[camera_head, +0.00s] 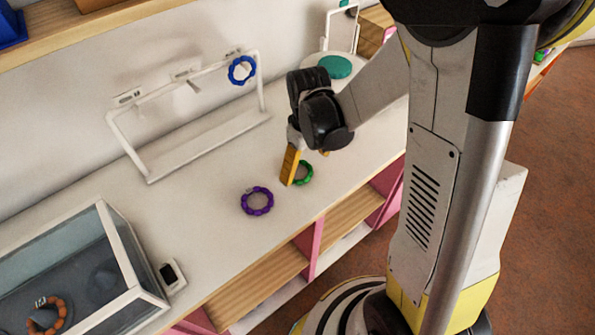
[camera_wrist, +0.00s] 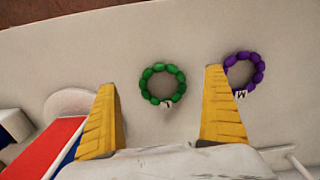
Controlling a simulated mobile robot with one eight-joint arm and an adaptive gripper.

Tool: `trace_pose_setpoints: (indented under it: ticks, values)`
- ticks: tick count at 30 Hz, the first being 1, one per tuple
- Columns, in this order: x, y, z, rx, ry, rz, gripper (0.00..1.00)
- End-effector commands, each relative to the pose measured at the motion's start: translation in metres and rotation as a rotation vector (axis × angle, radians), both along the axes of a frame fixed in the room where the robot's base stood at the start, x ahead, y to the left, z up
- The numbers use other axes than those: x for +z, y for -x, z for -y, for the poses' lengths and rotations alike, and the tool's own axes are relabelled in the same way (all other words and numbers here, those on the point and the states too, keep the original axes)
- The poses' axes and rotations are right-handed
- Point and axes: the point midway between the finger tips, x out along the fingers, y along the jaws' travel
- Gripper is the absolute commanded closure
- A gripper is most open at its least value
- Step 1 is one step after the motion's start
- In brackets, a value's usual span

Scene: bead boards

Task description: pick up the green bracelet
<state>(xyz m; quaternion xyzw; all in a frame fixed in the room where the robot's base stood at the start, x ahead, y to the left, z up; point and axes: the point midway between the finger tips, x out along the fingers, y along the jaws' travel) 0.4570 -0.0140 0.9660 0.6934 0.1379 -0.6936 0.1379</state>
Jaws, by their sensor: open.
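The green bracelet (camera_head: 304,173) is a ring of beads lying flat on the white counter, partly hidden behind a yellow finger of my gripper (camera_head: 307,164) in the head view. In the wrist view the green bracelet (camera_wrist: 163,84) shows whole, with a white tag bead on its near side. It lies between the lines of the two yellow fingers of my gripper (camera_wrist: 164,105), slightly beyond their middle. The fingers are spread apart with nothing held. I cannot tell the exact height of the fingertips above the counter.
A purple bracelet (camera_head: 257,201) lies close by; in the wrist view it (camera_wrist: 243,71) is right beside the right fingertip. A white rack (camera_head: 205,130) with a blue bracelet (camera_head: 242,70) stands behind. A glass case (camera_head: 75,275) holds an orange bracelet (camera_head: 47,314). The counter's front edge is near.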

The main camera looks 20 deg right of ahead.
Motion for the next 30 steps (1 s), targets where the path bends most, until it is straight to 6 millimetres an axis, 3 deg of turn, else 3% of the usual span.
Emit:
trace_pose_setpoints:
  ticks: [9,16,17,22,30]
  values:
    - [-0.047,-0.004,-0.001,0.0,0.0,0.001,0.0]
    - [-0.047,-0.003,-0.001,0.0,0.0,0.0,0.0]
    - [-0.047,-0.003,-0.001,0.0,0.0,0.0,0.06]
    - [-0.047,-0.003,-0.001,0.0,0.0,0.001,0.58]
    - [-0.047,-0.003,-0.001,0.0,0.0,0.0,0.59]
